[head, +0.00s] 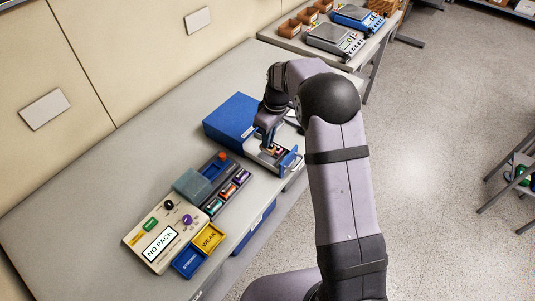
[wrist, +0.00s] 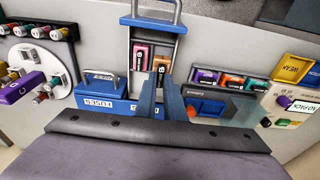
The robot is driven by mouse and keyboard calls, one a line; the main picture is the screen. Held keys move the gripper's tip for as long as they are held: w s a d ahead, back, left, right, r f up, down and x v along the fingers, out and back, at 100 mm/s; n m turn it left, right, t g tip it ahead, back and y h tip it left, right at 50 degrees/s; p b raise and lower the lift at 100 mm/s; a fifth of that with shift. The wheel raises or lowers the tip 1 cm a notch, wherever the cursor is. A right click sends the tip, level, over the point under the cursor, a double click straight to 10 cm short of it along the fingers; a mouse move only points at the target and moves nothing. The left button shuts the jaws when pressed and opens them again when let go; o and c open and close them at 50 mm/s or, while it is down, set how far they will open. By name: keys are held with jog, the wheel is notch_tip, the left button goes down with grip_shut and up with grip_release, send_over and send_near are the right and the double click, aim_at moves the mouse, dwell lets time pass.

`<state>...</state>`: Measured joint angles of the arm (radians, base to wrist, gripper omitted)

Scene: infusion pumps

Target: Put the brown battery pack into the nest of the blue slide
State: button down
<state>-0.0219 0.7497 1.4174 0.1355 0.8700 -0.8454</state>
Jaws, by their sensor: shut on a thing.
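The blue slide (head: 290,160) is drawn out of a blue box (head: 228,117) and shows a handle at its outer end. In the wrist view the slide's tray (wrist: 146,34) holds a pink pack (wrist: 141,52). Beside it, on the right, is the brown battery pack (wrist: 161,64), an orange-brown block with dark markings. My gripper (wrist: 158,77) points down into the slide and is shut on the brown pack, which stands between its fingertips. In the head view the gripper (head: 267,143) is over the slide and partly hides the packs. I cannot tell whether the brown pack touches the slide's floor.
A dark tray (head: 222,205) with several coloured packs lies left of the slide. Beyond it are a beige tester (head: 135,240) reading NO PACK, a yellow WEAK bin (head: 208,238) and a blue STRONG bin (head: 188,262). A round grey stand (wrist: 35,70) with several packs shows at the wrist view's left.

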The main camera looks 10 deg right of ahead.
jog(key=shift+r, duration=0.6)
jog(key=shift+a, duration=0.15)
jog(key=s+a+n+y, duration=0.1)
jog(key=s+a+n, duration=0.1)
jog(key=a+n, duration=0.7)
jog(key=s+a+r+n+y, duration=0.1)
jog(key=a+n, duration=0.8)
jog(key=shift+s+r, duration=0.2)
jog(key=shift+s, duration=0.2)
jog(key=shift+a, duration=0.15)
jog(key=shift+f, duration=0.2)
jog(key=shift+f+b, duration=1)
jog(key=shift+f, duration=1.25)
